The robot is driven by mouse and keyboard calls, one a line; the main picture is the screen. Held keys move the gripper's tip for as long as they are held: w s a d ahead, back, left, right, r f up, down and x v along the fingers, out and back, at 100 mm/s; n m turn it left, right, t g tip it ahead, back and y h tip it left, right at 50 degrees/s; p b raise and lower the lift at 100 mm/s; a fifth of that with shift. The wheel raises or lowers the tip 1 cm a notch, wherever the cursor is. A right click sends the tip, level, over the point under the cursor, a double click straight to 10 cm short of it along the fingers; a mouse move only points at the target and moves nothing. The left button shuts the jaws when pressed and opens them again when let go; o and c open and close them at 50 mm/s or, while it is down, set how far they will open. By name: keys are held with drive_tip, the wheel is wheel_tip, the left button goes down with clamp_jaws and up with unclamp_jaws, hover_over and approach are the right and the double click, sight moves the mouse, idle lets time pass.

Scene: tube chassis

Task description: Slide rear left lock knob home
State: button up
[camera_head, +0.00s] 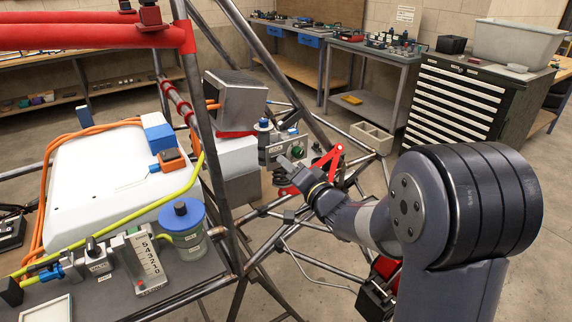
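I see only the head view, and no part in it is clearly labelled as the rear left lock knob. A small grey panel (282,147) with a green round part (298,152) is fixed by the tube frame near the middle. A blue-topped knob (263,125) stands at that panel's left end. My gripper (288,166) reaches from the right to just below and in front of the panel. Its fingers are small and dark here, and I cannot tell whether they touch anything or how far apart they are.
Dark frame tubes (206,110) surround the work spot. A red lever (331,160) stands close right of my gripper. A metal box (238,100) sits behind left. A tray (150,285) with a blue-lidded jar (184,225) and a white case (105,180) fill the left.

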drive_tip(key=shift+x, duration=0.95)
clamp_jaws()
